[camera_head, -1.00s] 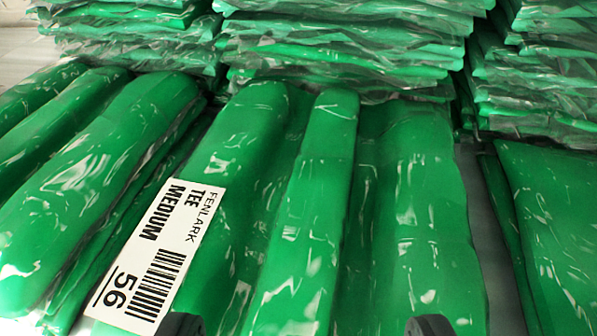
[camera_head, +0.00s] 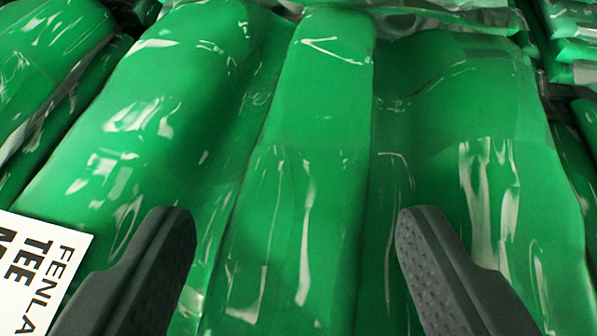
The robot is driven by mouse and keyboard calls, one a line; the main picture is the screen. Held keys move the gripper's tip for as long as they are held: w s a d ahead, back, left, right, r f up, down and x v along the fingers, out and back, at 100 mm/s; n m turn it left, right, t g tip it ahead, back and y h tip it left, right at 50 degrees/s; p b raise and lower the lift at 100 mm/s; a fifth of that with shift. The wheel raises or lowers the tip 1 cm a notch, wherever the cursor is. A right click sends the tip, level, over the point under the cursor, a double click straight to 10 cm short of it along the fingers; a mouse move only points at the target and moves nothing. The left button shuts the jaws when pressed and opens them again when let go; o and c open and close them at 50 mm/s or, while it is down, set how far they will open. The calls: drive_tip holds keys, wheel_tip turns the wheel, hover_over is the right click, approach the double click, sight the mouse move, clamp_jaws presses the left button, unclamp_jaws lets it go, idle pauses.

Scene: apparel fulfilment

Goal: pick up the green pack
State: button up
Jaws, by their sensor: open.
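A green pack (camera_head: 310,190) in clear shiny film fills the middle of the view, with long raised folds running away from me. A white label (camera_head: 35,270) with black print, partly cut off, lies at its lower left. My gripper (camera_head: 297,225) is open and empty. Its two dark fingers are spread over the near part of the pack, one on each side of the middle fold. I cannot tell whether the fingertips touch the film.
Another green pack (camera_head: 50,60) lies close on the left. More green packs (camera_head: 575,50) are stacked at the back right. A dark narrow gap separates the middle pack from the left one. There is little free room around it.

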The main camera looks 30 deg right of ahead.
drive_tip(key=shift+w+d+f, duration=0.2)
drive_tip(key=shift+w+f, duration=0.15)
drive_tip(key=shift+w, duration=0.2)
drive_tip(key=c, duration=1)
